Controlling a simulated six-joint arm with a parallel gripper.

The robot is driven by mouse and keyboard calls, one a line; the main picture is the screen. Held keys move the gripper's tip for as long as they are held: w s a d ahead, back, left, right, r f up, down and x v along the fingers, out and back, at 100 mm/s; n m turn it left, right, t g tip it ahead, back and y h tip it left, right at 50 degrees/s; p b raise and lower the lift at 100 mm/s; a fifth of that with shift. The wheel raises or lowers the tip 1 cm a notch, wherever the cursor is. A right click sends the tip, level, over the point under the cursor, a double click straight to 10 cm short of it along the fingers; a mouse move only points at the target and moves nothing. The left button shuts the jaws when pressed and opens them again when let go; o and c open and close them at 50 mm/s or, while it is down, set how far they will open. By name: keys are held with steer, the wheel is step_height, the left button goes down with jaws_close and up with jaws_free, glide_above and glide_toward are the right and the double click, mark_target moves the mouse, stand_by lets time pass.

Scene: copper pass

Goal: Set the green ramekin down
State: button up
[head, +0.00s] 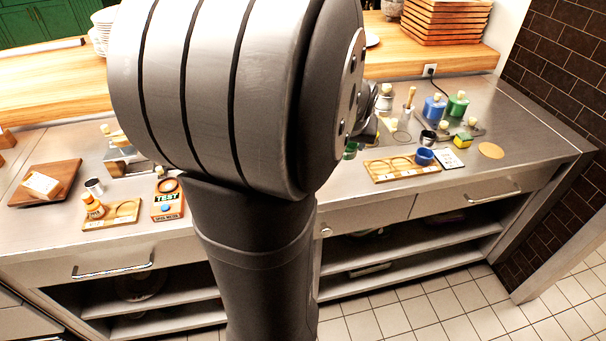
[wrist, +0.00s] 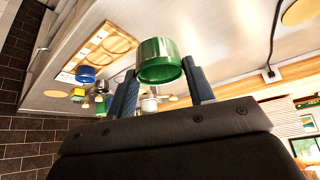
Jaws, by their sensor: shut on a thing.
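My gripper (wrist: 160,72) is shut on the green ramekin (wrist: 160,68), which shows a green band and a shiny metal part between the two fingers in the wrist view. In the head view my arm hides most of the gripper, and a small bit of green (head: 350,151) shows beside the arm, left of the wooden tray. The wooden tray (head: 372,178) has round recesses, and a blue ramekin (head: 424,156) stands at its right end. The tray (wrist: 75,76) and the blue ramekin (wrist: 86,74) also show in the wrist view. Whether the green ramekin touches anything below is hidden.
A labelled card (head: 447,159), a yellow-and-green block (head: 462,140) and a cork disc (head: 490,150) lie right of the tray. Blue (head: 434,108) and green (head: 457,105) containers stand behind.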

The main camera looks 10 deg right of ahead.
steer(key=w+a+f, duration=0.2)
steer(key=a, duration=0.1)
steer(key=w+a+f, duration=0.5)
steer(key=a, duration=0.1)
steer(key=shift+w+a+f, duration=0.2)
steer(key=shift+a, duration=0.05)
steer(key=shift+f, duration=2.05)
steer(key=shift+f, duration=0.15)
steer(key=o, duration=1)
